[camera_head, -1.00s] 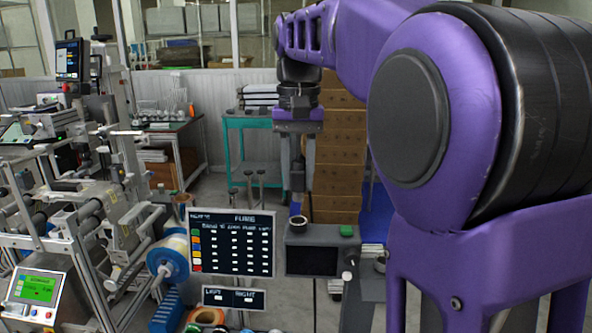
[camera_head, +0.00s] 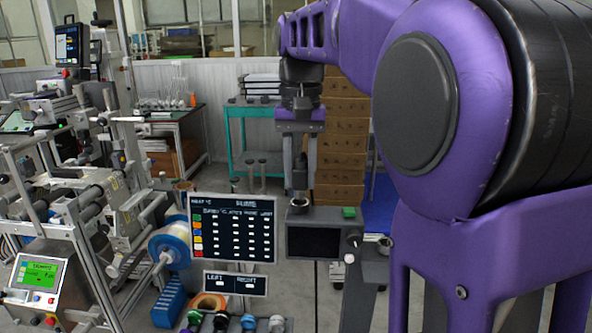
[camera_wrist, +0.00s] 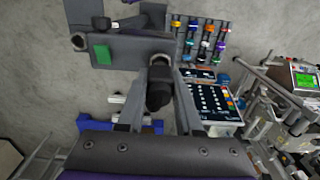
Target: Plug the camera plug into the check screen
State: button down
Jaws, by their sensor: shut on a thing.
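The check screen (camera_head: 313,243) is a dark grey box with a black display, right of centre in the head view. A green button (camera_head: 348,212) is on its top. My gripper (camera_head: 298,188) points down over the box's left top, shut on the dark camera plug (camera_wrist: 158,88). In the wrist view the plug is between the two fingers, its far end at the edge of the check screen's housing (camera_wrist: 130,50). A round socket (camera_head: 299,204) shows right below the fingertips in the head view. I cannot tell whether the plug touches or enters it.
A black chart panel (camera_head: 233,228) with coloured squares stands just left of the check screen, with a smaller LEFT/RIGHT panel (camera_head: 235,284) below. Several coloured reels or knobs sit at the bottom. A roller machine (camera_head: 85,190) fills the left. Boxes are stacked behind.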

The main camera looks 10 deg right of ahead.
jog(key=shift+f+b, duration=0.65)
jog(key=shift+f, duration=0.7)
jog(key=c, duration=0.5)
grip_release()
jog(key=shift+r, duration=0.1)
notch_tip(320, 180, up, 17)
jog(key=p, duration=0.6)
jog(key=shift+r, duration=0.1)
